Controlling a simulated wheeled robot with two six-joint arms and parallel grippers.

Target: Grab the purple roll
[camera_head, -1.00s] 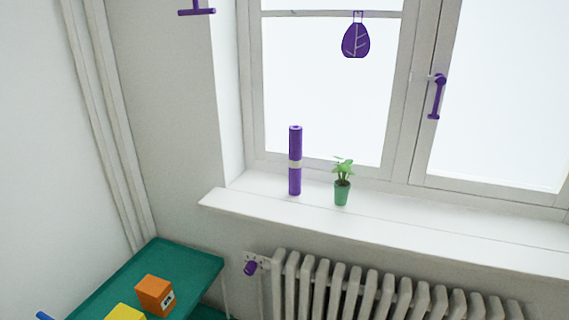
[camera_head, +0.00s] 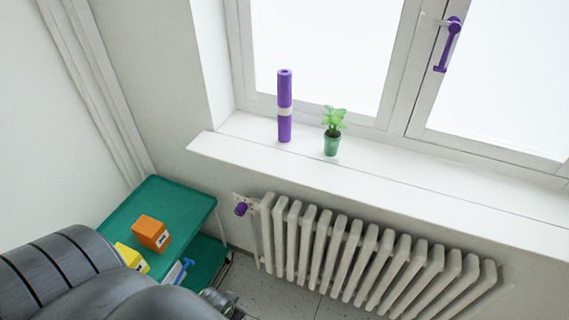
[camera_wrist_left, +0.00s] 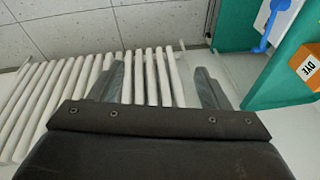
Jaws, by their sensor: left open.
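The purple roll (camera_head: 284,105) stands upright on the white windowsill (camera_head: 370,188) in the head view, with a pale band around its middle. It is left of a small potted plant and apart from it. My left arm comes in at the lower left of the head view, but its gripper is not clear there. In the left wrist view my left gripper (camera_wrist_left: 160,85) is open and empty, with the radiator behind its fingers. The roll does not show in the wrist view. My right gripper is not in view.
The potted plant (camera_head: 332,132) stands close to the roll's right. A radiator (camera_head: 350,250) with a purple valve knob (camera_head: 241,209) is below the sill. A green cart (camera_head: 185,195) holds an orange box (camera_head: 151,233) and a yellow box (camera_head: 131,256). The sill right of the plant is clear.

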